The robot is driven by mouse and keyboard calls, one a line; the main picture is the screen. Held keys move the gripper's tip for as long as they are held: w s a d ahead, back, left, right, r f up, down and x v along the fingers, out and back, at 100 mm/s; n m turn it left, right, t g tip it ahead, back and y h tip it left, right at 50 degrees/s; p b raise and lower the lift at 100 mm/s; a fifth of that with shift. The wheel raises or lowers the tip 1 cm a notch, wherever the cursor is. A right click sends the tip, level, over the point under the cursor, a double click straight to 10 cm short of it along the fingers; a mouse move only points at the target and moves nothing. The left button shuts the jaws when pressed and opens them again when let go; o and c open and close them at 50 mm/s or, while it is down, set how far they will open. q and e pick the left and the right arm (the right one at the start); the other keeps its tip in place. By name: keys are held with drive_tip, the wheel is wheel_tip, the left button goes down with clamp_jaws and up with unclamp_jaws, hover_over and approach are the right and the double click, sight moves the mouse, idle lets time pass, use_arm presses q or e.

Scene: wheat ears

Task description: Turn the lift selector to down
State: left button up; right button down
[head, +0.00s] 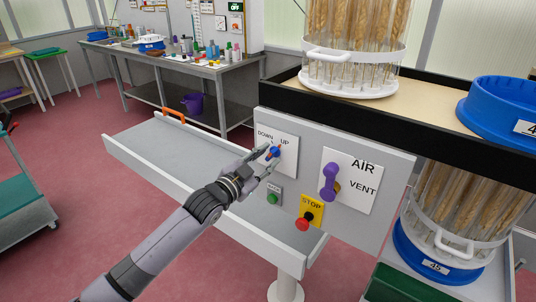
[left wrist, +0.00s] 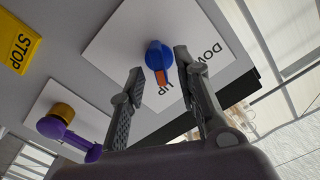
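The lift selector (head: 274,152) is a blue knob with an orange pointer on a white plate labelled DOWN and UP, on the grey panel. In the left wrist view the knob (left wrist: 154,54) shows fully, and its orange pointer is turned toward UP. My left gripper (head: 263,159) is right in front of the selector. In the left wrist view its two fingers (left wrist: 158,74) are open, one on each side of the knob's line, with the knob between or just beyond the tips. I cannot tell whether they touch it. My right gripper is not in view.
A purple AIR/VENT lever (head: 329,182), a green button (head: 272,198) and a red STOP button (head: 303,224) on yellow are close by. A grey tray (head: 150,148) with an orange handle extends left. Wheat ears in a white rack (head: 350,88) stand above.

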use_arm(q)
drive_tip(key=shift+w+d, duration=0.3)
drive_tip(key=shift+w, duration=0.1)
drive_tip(key=shift+c, duration=0.4)
clamp_jaws()
